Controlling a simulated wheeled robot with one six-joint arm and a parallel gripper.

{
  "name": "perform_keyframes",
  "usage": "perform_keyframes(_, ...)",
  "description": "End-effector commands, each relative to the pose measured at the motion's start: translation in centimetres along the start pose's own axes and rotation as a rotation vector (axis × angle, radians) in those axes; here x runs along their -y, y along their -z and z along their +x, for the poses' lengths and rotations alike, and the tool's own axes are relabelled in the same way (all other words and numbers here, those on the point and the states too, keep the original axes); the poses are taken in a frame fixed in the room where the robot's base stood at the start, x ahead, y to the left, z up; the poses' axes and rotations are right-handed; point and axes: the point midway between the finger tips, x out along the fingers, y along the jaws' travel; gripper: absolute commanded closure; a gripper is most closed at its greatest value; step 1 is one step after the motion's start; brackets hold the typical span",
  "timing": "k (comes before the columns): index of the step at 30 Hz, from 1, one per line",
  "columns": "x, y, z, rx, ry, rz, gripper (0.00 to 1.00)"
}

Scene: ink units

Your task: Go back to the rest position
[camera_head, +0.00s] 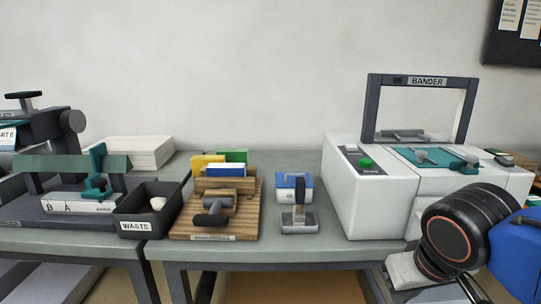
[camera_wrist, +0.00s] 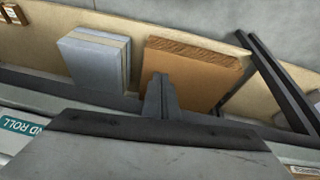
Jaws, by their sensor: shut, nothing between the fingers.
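In the wrist view, my gripper (camera_wrist: 161,92) shows as grey fingers together at the middle, pointing up the picture, with nothing between them. Beyond the fingertips are a grey block with a pale band (camera_wrist: 92,58) and an orange-brown block (camera_wrist: 192,70). I cannot tell how far the fingers are from them, but no contact shows. In the head view, part of my arm, black with an orange ring and blue, shows at the lower right, in front of the bander. The fingers are not clear there.
The white bander (camera_head: 370,200) stands on the right of the grey table. Dark bars (camera_wrist: 275,75) lie right in the wrist view.

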Motion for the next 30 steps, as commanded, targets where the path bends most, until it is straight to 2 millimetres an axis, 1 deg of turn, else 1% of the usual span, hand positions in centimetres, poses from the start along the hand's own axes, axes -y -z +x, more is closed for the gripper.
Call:
perform_keyframes(1,-0.5,-0.4,0.5,0.001,0.004,0.016,1.0)
perform_keyframes(6,-1.6,-1.6,2.3,-0.003,0.025,0.042,1.0)
perform_keyframes(13,-2.7,-2.7,3.9,-0.021,0.041,0.072,1.0)
perform_keyframes(18,-3.0,-3.0,4.4,-0.029,0.046,0.08,1.0)
perform_keyframes(30,-3.0,-3.0,4.4,-0.03,0.046,0.08,1.0)
